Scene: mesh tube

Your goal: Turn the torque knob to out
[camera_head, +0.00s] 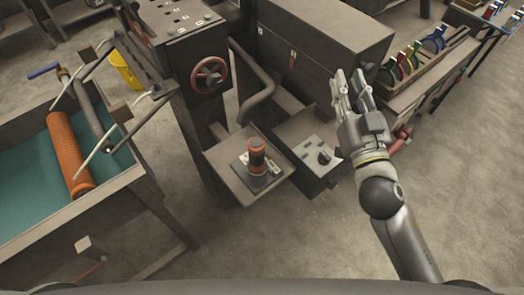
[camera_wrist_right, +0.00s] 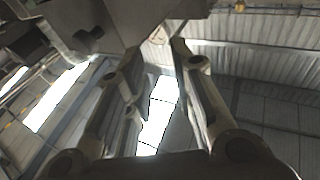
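A small black knob (camera_head: 324,156) stands on the light top plate of a dark box (camera_head: 312,180), right of centre in the head view. It looks like the torque knob, but its markings are too small to read. My right gripper (camera_head: 352,82) is up and to the right of the knob, apart from it, with its fingers pointing away from me. In the right wrist view the fingers (camera_wrist_right: 158,62) stand apart with nothing between them. My left gripper is not in view.
A red handwheel (camera_head: 209,75) is on the machine behind. A large grey cabinet (camera_head: 322,40) stands at the back. The floor (camera_head: 320,240) in front of the box is clear.

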